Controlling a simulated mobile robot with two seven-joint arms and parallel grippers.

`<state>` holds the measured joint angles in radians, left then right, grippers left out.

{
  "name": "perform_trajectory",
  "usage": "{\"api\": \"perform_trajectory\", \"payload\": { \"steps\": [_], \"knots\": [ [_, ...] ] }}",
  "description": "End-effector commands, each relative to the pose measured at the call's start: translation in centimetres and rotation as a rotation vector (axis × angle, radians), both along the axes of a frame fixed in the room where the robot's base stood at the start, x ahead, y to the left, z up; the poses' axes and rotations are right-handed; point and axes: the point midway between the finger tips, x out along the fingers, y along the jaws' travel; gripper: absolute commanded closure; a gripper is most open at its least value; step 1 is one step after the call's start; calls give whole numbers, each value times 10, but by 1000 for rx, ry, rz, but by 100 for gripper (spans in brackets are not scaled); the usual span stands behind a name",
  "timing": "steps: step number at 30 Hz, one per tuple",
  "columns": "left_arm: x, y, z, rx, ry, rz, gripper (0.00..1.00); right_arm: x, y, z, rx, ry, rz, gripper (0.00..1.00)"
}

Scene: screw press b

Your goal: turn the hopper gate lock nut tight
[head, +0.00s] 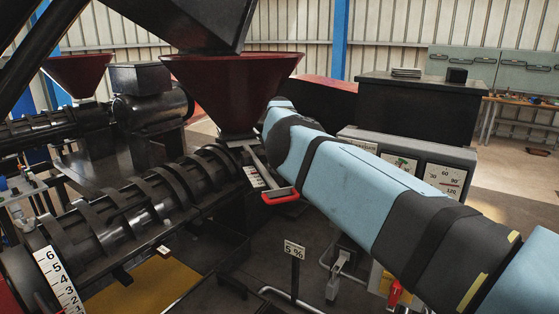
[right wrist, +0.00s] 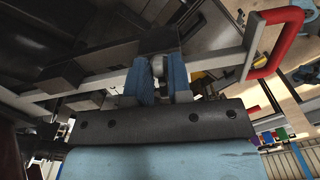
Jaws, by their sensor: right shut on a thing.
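The dark red hopper (head: 229,90) stands over the black ribbed press barrel (head: 130,215) in the head view. Below the hopper, the gate slide bar (head: 254,160) sticks out and ends in a red handle (head: 281,197). My blue right arm reaches to this spot and hides its gripper in the head view. In the right wrist view my right gripper (right wrist: 160,78) has its two blue fingers shut on a rounded grey metal piece, the lock nut (right wrist: 158,65), beside the gate bar. The bar's red handle (right wrist: 281,42) is at upper right. My left gripper is not in view.
A second hopper (head: 77,72) is at far left. A numbered scale (head: 58,280) is at lower left. A "5 %" sign (head: 294,250) stands below the handle. A gauge panel (head: 441,177) lies behind my right arm. Open floor shows at right.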

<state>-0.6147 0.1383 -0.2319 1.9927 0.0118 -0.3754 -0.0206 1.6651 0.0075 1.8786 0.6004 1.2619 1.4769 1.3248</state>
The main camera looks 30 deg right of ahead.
Motion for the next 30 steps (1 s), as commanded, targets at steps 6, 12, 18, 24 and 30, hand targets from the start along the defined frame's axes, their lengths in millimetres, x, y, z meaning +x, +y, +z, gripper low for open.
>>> {"api": "perform_trajectory", "payload": {
  "steps": [6, 12, 18, 24, 30],
  "knots": [
    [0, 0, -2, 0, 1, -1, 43, -1, 0, -1, 0, 2, -105, 100],
    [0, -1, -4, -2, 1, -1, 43, -3, 2, -2, 0, 2, -270, 100],
    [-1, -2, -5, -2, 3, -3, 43, -5, 3, -1, 0, 1, -462, 100],
    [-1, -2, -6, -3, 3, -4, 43, -6, 5, -1, 0, 1, -652, 100],
    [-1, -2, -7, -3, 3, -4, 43, -7, 7, -1, -1, 1, -842, 100]
  ]
}}
